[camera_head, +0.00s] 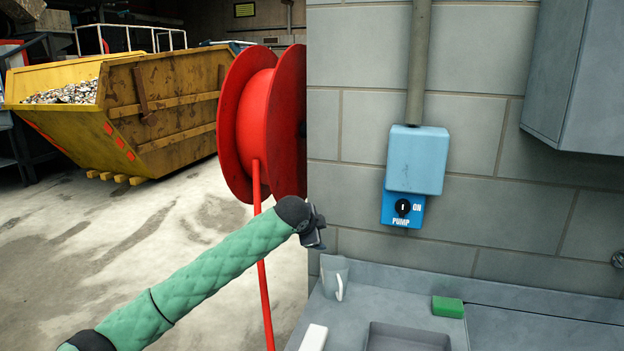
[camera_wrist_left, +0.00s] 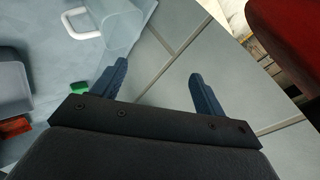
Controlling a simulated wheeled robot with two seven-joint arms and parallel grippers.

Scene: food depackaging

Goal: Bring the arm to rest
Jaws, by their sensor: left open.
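My left arm, in a green quilted sleeve, comes in from the lower left in the head view. My left gripper (camera_head: 314,232) is in front of the grey block wall, above and to the left of a clear mug. In the left wrist view the two dark blue fingers of my left gripper (camera_wrist_left: 152,88) stand wide apart with nothing between them. My right gripper is not in view.
A clear mug (camera_head: 334,277) stands on the grey counter (camera_head: 390,299), with a green sponge (camera_head: 448,307) to its right. A sink (camera_head: 400,340) is at the front. A red hose reel (camera_head: 262,125) is just behind my gripper. A blue pump switch box (camera_head: 415,160) is on the wall.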

